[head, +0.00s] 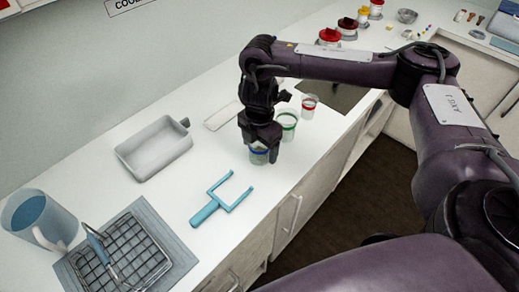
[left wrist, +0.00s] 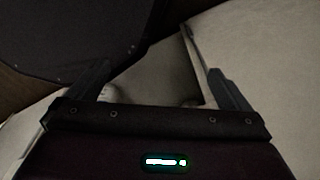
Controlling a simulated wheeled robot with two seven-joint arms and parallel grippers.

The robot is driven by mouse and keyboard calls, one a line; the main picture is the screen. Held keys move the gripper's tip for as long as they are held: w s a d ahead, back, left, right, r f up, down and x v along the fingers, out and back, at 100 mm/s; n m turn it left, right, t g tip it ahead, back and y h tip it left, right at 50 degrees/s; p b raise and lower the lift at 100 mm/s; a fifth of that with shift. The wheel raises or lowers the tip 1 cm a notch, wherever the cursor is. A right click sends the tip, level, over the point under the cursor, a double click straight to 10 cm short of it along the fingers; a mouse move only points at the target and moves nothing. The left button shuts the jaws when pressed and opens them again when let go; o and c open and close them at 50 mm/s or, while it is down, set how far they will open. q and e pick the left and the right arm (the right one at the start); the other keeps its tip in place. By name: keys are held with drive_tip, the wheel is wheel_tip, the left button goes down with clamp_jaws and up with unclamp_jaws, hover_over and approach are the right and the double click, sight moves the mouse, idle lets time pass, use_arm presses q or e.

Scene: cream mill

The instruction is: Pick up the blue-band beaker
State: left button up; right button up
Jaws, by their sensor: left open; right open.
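The blue-band beaker (head: 258,157) stands on the white counter in the head view, below my right gripper (head: 260,146). The gripper points down over it and hides its upper part. The right gripper is open, with its fingers at the beaker's rim; I cannot tell whether they touch it. A green-band beaker (head: 287,122) and a red-band beaker (head: 309,104) stand just behind to the right. My left gripper (left wrist: 150,85) shows in the left wrist view with its fingers spread and nothing clear between them. It is not visible in the head view.
A blue two-pronged tool (head: 222,200) lies in front of the beaker. A grey tray (head: 155,148), a wire basket (head: 122,254) on a blue-grey mat (head: 180,245) and a blue-filled jug (head: 40,218) are to the left. The counter's front edge is close to the beaker.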

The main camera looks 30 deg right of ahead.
wheel_tip(320, 180, down, 3)
drive_tip(key=shift+w+r, duration=0.1)
drive_tip(key=shift+r, duration=0.15)
drive_tip(key=c, duration=0.9)
drive_tip(key=shift+r, duration=0.1)
